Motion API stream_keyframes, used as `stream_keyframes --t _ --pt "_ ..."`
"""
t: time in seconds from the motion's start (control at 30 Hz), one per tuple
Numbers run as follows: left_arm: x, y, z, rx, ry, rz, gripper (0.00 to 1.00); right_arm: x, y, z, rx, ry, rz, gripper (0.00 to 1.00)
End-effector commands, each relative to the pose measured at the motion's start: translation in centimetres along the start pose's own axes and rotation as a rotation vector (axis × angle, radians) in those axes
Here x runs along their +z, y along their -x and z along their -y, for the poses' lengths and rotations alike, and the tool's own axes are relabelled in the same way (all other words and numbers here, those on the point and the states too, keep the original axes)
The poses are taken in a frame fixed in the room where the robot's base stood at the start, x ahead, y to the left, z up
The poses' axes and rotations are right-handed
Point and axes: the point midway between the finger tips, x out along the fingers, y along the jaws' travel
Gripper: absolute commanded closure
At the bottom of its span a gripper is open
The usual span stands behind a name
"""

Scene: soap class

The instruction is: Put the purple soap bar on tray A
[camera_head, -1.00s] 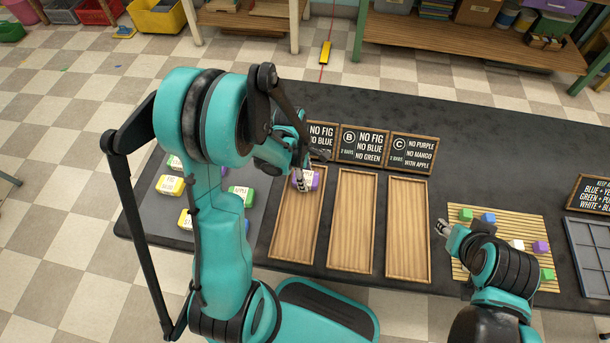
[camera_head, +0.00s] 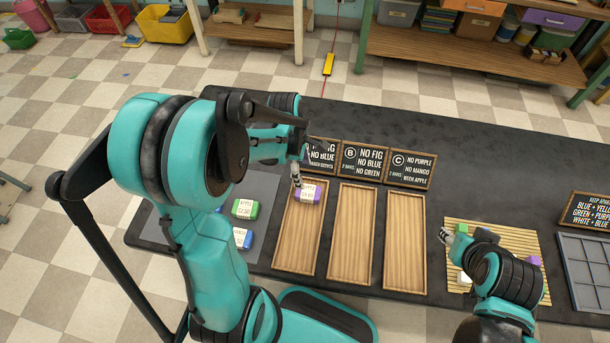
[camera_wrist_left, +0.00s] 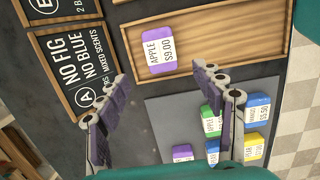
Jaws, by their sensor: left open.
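The purple soap bar (camera_head: 308,192), labelled APPLE, lies inside tray A (camera_head: 297,255) at its far end, by the sign. It also shows in the left wrist view (camera_wrist_left: 158,50), lying flat in the wooden tray. My left gripper (camera_head: 297,178) is just beyond the bar's left side in the head view. In the left wrist view its fingers (camera_wrist_left: 165,110) are spread, with nothing between them, and the bar is apart from them. My right gripper (camera_head: 446,238) is over the left edge of the slatted mat; its fingers are too small to read.
Sign A (camera_wrist_left: 78,75) stands behind tray A. Trays B (camera_head: 353,245) and C (camera_head: 406,245) are empty to the right. Several soaps, another purple one (camera_wrist_left: 182,153) among them, lie on a grey mat (camera_wrist_left: 162,125). A slatted mat (camera_head: 493,228) holds more bars.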

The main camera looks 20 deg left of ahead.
Motion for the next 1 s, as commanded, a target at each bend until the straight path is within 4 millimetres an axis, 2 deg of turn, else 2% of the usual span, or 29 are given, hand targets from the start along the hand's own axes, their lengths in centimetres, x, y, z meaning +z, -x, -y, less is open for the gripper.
stream_keyframes --t 0.17,0.27,0.37,0.6,0.8,1.0 --pt "0.2 1.7 0.2 0.010 -0.034 -0.002 0.33 -0.3 0.4 0.0 0.000 0.000 0.000 0.60" --pt "0.8 3.1 0.9 0.050 -0.161 -0.015 0.33 -0.3 0.4 0.0 0.000 0.000 0.000 0.60" --pt "1.8 5.3 2.2 0.121 -0.392 -0.046 0.33 -0.2 0.3 0.0 0.000 0.000 0.000 0.60" --pt "3.8 10.1 6.3 0.307 -1.087 -0.219 0.33 -0.2 0.3 0.0 0.000 0.000 0.000 0.60" --pt "4.6 11.9 9.2 0.402 -1.562 -0.411 0.33 -0.2 0.3 0.0 0.000 0.000 0.000 0.60" --pt "4.8 12.4 10.3 0.432 -1.784 -0.528 0.33 -0.2 0.4 0.0 0.000 0.000 0.000 0.60"
